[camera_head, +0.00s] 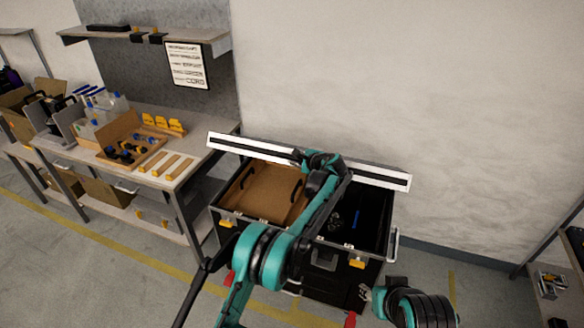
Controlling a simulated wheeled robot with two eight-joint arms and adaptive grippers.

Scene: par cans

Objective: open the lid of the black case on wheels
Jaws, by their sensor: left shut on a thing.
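The black case on wheels (318,257) stands on the floor against the wall. Its lid (385,180) is raised at the back, seen nearly edge-on as a long pale strip with a dark line. The case's inside shows: a brown panel with black handles (262,192) on the left and a dark compartment with a blue item (356,219) on the right. My left arm reaches across the case, and my left gripper (300,156) is at the lid's edge, shut on it; its fingertips are mostly hidden. My right gripper is out of view; only part of that arm shows at lower right.
A workbench (190,160) with a wooden tray (128,148), yellow parts and boxes stands left of the case. A shelf (150,38) hangs above it. Another rack (550,262) is at the right edge. Some floor is clear between the case and this rack.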

